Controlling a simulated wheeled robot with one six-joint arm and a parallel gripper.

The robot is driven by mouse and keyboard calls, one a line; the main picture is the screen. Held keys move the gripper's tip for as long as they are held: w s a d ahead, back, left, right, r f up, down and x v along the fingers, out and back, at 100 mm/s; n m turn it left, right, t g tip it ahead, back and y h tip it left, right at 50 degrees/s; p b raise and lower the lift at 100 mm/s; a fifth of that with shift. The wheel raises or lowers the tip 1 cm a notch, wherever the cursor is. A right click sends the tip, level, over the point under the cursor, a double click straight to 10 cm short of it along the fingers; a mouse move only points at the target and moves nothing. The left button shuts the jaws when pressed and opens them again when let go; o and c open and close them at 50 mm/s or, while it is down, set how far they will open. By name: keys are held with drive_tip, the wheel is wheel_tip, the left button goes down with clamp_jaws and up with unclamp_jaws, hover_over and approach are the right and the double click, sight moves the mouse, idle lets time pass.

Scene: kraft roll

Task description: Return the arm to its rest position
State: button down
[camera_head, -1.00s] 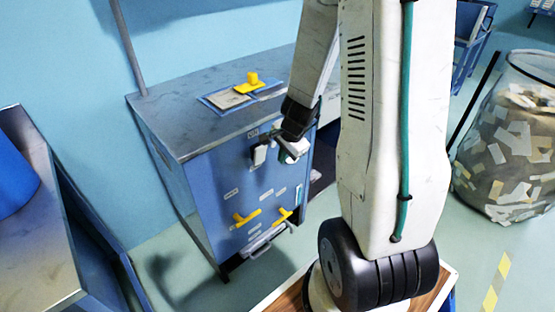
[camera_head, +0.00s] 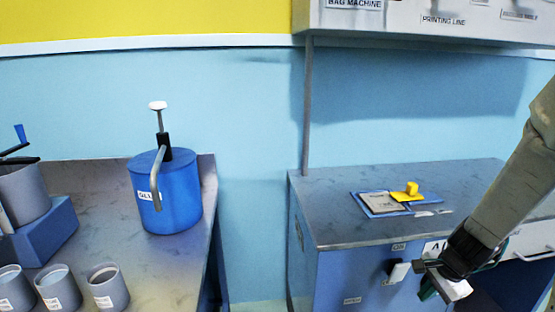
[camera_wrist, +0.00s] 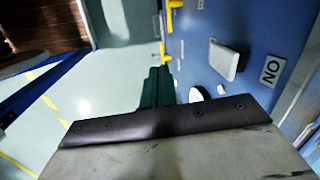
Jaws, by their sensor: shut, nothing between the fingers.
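My gripper (camera_head: 430,290) is at the lower right of the head view, at the end of my arm, in front of the blue cabinet (camera_head: 335,285). It is shut with nothing held. In the wrist view its dark green fingers (camera_wrist: 155,88) point along the cabinet front. A white block-like knob (camera_head: 399,272) sticks out of the cabinet front just left of the gripper; it also shows in the wrist view (camera_wrist: 224,61), apart from the fingers. My arm comes in from the right edge, bent down to the gripper; its upper part is out of frame.
At left, a bench (camera_head: 150,285) carries a blue pump can (camera_head: 165,190) and several grey cups (camera_head: 107,287). Yellow handles (camera_wrist: 170,18) jut from the cabinet front. Open floor (camera_wrist: 105,90) lies beside it.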

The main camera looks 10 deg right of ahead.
drive_tip(key=s+a+r+n, duration=0.7)
drive_tip(key=s+r+n, duration=0.1)
drive_tip(key=r, duration=0.4)
drive_tip(key=s+a+r+n+g+h, duration=0.1)
drive_tip(key=s+a+r+n, duration=0.7)
drive_tip(key=s+r, duration=0.2)
wheel_tip(320, 180, up, 2)
drive_tip(key=shift+r, duration=0.1)
drive_tip(key=shift+s+a, duration=0.1)
